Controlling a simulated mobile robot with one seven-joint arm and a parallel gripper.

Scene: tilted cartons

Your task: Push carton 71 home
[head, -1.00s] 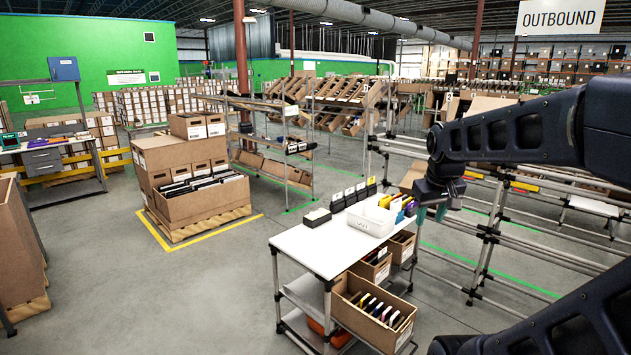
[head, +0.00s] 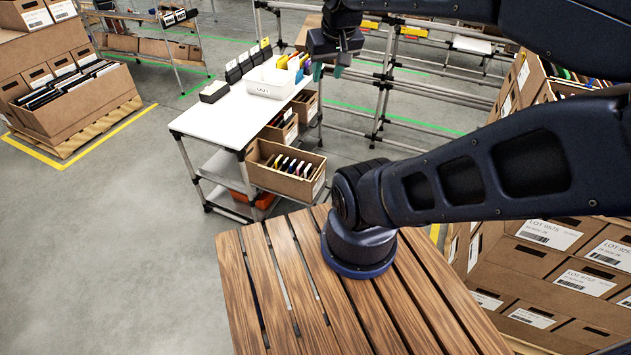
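My gripper (head: 329,71) hangs at the upper middle of the head view, with two teal fingertips apart and nothing seen between them. It is above and to the right of the white bin on the cart. An open brown carton (head: 287,185) with several upright coloured folders juts from a lower shelf of the cart. Smaller open cartons (head: 282,130) sit behind it under the tabletop. No label reading 71 is legible, so I cannot tell which carton is carton 71.
The white-topped cart (head: 205,120) carries a white bin (head: 270,82) and black boxes (head: 213,92). My arm stands on a slatted wooden top (head: 285,270). Labelled cartons (head: 550,233) are stacked at right. A pallet of cartons (head: 75,98) stands at upper left. Floor at left is clear.

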